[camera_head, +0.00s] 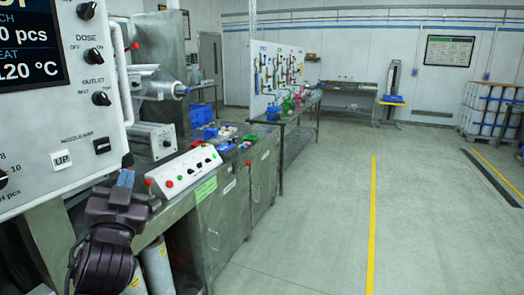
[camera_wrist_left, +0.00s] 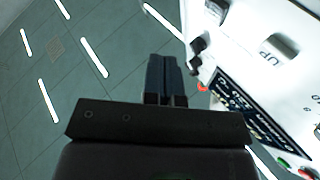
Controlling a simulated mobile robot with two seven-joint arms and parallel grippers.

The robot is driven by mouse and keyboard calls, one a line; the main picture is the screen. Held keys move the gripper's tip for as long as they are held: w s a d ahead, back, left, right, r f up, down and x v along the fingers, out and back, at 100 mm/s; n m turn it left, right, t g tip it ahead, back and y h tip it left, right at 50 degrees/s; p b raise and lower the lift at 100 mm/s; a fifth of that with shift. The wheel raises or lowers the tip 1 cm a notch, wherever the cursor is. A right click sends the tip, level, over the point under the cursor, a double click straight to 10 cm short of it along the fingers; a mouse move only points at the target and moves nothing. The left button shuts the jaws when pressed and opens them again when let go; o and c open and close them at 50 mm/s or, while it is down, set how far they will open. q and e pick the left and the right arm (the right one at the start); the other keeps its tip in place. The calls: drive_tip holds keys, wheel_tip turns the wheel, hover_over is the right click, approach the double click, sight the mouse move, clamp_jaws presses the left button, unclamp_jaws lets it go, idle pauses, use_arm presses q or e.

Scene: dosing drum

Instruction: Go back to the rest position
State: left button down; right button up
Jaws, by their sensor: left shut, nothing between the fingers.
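My left gripper (camera_head: 126,178) is at the lower left of the head view, just right of and below the white control panel (camera_head: 45,120). Its fingers are together with nothing between them and point up. In the left wrist view the shut fingers (camera_wrist_left: 165,78) stand in the middle, with the panel to their right, and I cannot tell the exact gap to it. My right gripper is not in view.
A sloped button box (camera_head: 185,170) with red and green buttons sits on the metal bench (camera_head: 235,195) close by. Blue bins and parts lie farther along. The grey floor (camera_head: 310,220) with a yellow line (camera_head: 372,220) is clear to the right.

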use_arm(q)
drive_tip(key=s+f+g+h, duration=0.2)
drive_tip(key=f+g+h, duration=0.1)
drive_tip(key=f, duration=1.1)
drive_tip(key=s+f+g+h, duration=0.2)
drive_tip(key=s+f, duration=0.1)
drive_tip(key=f, duration=1.1)
drive_tip(key=s+a+f+n+g, duration=0.1)
drive_tip(key=s+f+g, duration=0.4)
drive_tip(key=s+f, duration=1.2)
drive_tip(key=shift+s+a+f+g+y, duration=0.25)
drive_tip(key=shift+s+g+y, duration=0.05)
drive_tip(key=shift+y, duration=0.1)
